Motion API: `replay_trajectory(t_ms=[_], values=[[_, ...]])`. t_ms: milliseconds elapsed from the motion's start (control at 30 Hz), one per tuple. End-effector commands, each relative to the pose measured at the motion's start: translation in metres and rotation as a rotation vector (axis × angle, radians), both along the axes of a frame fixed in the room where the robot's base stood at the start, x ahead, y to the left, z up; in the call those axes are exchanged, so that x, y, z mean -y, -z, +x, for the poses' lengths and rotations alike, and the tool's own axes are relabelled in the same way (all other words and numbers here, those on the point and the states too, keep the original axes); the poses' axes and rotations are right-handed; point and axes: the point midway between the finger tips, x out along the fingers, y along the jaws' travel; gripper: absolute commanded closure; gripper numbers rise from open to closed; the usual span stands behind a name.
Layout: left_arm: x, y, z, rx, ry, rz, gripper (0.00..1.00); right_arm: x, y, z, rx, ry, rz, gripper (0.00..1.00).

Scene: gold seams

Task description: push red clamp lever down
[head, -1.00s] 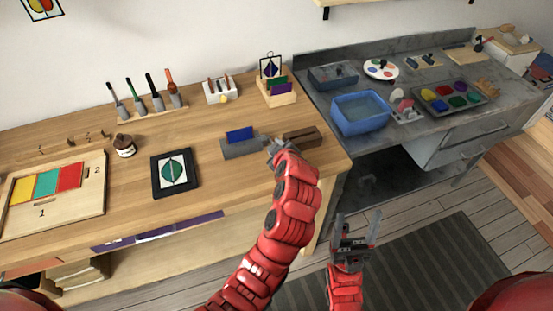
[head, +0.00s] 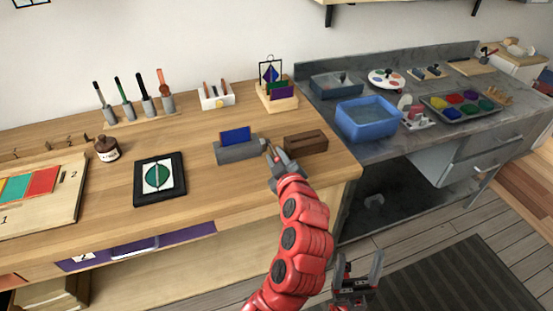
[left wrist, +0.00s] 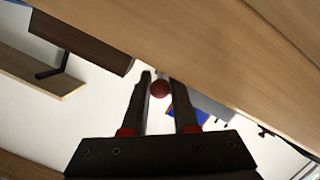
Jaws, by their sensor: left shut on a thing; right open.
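The grey clamp (head: 234,153) sits on the wooden bench with a blue plate (head: 236,136) upright in it. My left gripper (head: 269,151) is at the clamp's right end. In the left wrist view, the red ball-shaped knob of the clamp lever (left wrist: 159,89) lies between the two fingers of that gripper (left wrist: 159,80), which is shut on it. The lever's arm is hidden, and I cannot tell its angle. The clamp and blue plate (left wrist: 187,115) show partly behind the right finger. My right gripper (head: 357,272) is open and empty, low in front of the bench.
A brown slotted block (head: 306,142) stands just right of my left gripper. A black-framed picture (head: 160,178) lies to the left of the clamp. A holder with colored plates (head: 278,94) stands behind. A blue basin (head: 367,120) is on the grey counter at right.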

Motion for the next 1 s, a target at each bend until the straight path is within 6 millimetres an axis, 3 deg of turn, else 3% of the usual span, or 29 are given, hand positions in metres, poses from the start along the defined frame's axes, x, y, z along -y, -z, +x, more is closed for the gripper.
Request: replay_trajectory(t_ms=[167, 200, 333, 667, 767, 1000], values=[[-0.001, -0.001, 0.001, 0.002, -0.003, 0.000, 1.00, 0.000, 0.000, 0.000, 0.000, 0.000, 0.000, 0.29], [-0.001, -0.001, 0.001, 0.003, -0.002, 0.000, 0.68, 0.000, 0.000, 0.000, 0.000, 0.000, 0.000, 0.29], [-0.001, -0.001, 0.000, 0.003, -0.002, 0.000, 0.44, 0.000, 0.000, 0.000, 0.000, 0.000, 0.000, 0.29], [-0.001, -0.002, 0.000, -0.009, -0.002, -0.003, 0.44, 0.000, -0.006, 0.000, 0.000, 0.000, 0.000, 0.29], [-0.001, -0.007, 0.000, -0.032, -0.002, -0.009, 0.44, 0.000, -0.018, 0.000, 0.000, 0.000, 0.000, 0.29], [-0.001, -0.020, 0.001, -0.134, -0.002, -0.044, 0.44, 0.000, -0.069, 0.000, 0.000, 0.000, 0.000, 0.29]])
